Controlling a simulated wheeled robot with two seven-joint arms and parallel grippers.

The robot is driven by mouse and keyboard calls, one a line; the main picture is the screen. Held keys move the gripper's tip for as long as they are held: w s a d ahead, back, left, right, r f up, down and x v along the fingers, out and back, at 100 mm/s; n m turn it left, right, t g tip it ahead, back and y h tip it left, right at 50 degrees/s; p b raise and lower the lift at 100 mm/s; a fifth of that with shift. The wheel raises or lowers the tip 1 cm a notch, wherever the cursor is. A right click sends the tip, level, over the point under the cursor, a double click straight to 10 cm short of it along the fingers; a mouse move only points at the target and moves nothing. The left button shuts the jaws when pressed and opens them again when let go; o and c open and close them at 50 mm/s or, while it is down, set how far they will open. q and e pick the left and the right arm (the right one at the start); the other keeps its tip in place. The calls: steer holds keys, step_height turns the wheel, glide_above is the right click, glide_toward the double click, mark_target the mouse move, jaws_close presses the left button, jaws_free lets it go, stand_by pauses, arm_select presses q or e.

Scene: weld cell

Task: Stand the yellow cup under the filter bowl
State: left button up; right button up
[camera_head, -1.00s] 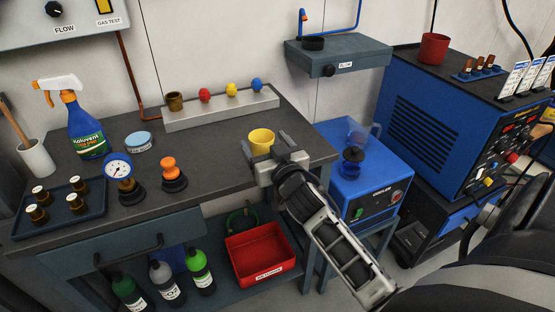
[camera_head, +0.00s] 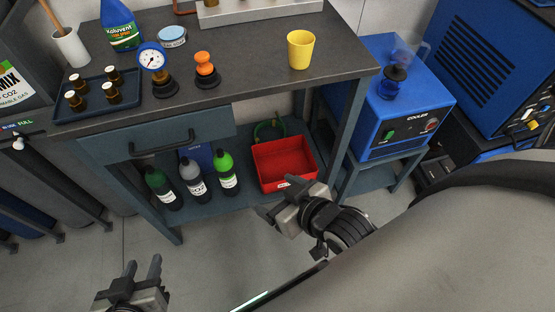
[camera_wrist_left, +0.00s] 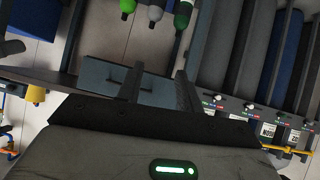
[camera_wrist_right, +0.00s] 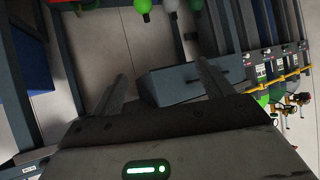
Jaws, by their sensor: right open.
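The yellow cup (camera_head: 300,50) stands upright on the dark bench top (camera_head: 250,75), near its right front edge, with nothing holding it. I cannot pick out a filter bowl for sure; a dark-capped blue fitting (camera_head: 393,82) sits on the blue cooler to the right. My right gripper (camera_head: 276,200) is low in front of the bench, below the cup and apart from it; its fingers are spread and empty in the right wrist view (camera_wrist_right: 160,85). My left gripper (camera_head: 142,270) is at the lower left, also open and empty in the left wrist view (camera_wrist_left: 158,78).
A gauge (camera_head: 153,62), an orange-topped part (camera_head: 204,67) and a tray (camera_head: 136,109) of small dark parts stand left of the cup. A red bin (camera_head: 305,153) and several bottles are on the lower shelf. The blue cooler (camera_head: 388,125) stands right of the bench.

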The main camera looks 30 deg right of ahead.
steer(key=s+a, duration=0.1)
steer(key=m+t+h, duration=0.5)
steer(key=t+h, duration=0.2)
glide_toward(301, 38)
steer(key=shift+w+a+r+g+p, duration=0.15)
steer(key=shift+w+r+p, duration=0.25)
steer(key=shift+w+r, duration=0.2)
steer(key=shift+w+a+r+g+p, duration=0.15)
steer(key=shift+w+r+p, duration=0.2)
steer(key=shift+w+r, duration=0.2)
steer(key=shift+x, duration=2.75)
steer(key=shift+f, duration=0.1)
steer(key=c, duration=1.1)
steer(key=shift+c, duration=0.2)
